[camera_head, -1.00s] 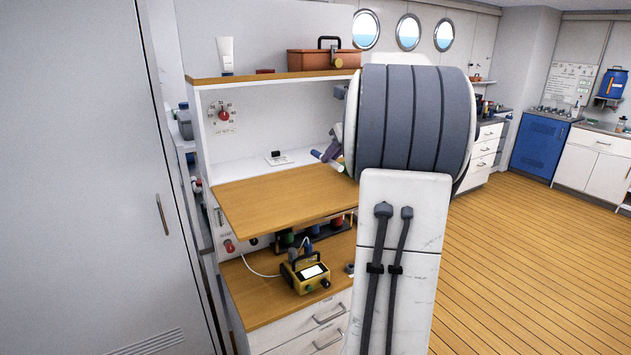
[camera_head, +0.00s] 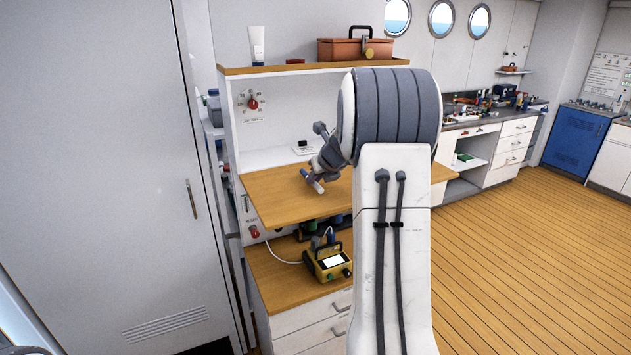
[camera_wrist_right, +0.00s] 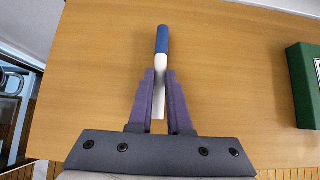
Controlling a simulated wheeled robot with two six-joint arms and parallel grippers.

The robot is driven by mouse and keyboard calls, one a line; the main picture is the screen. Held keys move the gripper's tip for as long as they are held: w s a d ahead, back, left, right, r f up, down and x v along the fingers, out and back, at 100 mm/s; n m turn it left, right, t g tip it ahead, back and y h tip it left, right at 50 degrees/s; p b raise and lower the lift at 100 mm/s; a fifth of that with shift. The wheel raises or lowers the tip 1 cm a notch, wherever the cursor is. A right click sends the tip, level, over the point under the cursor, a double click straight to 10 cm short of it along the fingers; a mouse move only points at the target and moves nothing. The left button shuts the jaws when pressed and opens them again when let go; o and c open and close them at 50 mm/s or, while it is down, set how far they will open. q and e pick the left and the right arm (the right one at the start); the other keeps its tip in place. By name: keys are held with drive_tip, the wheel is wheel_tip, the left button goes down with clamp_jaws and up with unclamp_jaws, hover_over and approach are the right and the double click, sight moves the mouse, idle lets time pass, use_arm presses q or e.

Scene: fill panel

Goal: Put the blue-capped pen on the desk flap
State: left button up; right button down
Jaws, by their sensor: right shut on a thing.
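The blue-capped pen (camera_wrist_right: 162,62) has a white barrel and a blue cap. In the right wrist view my right gripper (camera_wrist_right: 160,85) is shut on its white barrel, with the blue cap pointing away from the fingers. The wooden desk flap (camera_head: 268,197) lies level and fills most of the wrist view behind the pen (camera_wrist_right: 90,70). In the head view my right gripper (camera_head: 312,178) is over the flap, holding the pen (camera_head: 313,184). I cannot tell whether the pen touches the flap. My right arm hides the flap's middle and right part. My left gripper is not in view.
A green box (camera_wrist_right: 305,85) lies at the right on the flap in the wrist view. A yellow device (camera_head: 328,262) stands on the lower counter. A toolbox (camera_head: 352,48) and a white tube (camera_head: 257,44) stand on the upper shelf. The flap's left part is clear.

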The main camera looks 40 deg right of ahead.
drive_tip(key=shift+f, duration=0.3)
drive_tip(key=shift+f, duration=0.15)
drive_tip(key=c, duration=0.8)
unclamp_jaws()
drive_tip(key=shift+c, duration=0.2)
drive_tip(key=shift+s+r, duration=0.1)
drive_tip(key=shift+r, duration=0.25)
drive_tip(key=v, duration=1.1)
drive_tip(key=shift+s+r, duration=0.25)
drive_tip(key=shift+s, duration=0.05)
drive_tip(key=shift+a, duration=0.15)
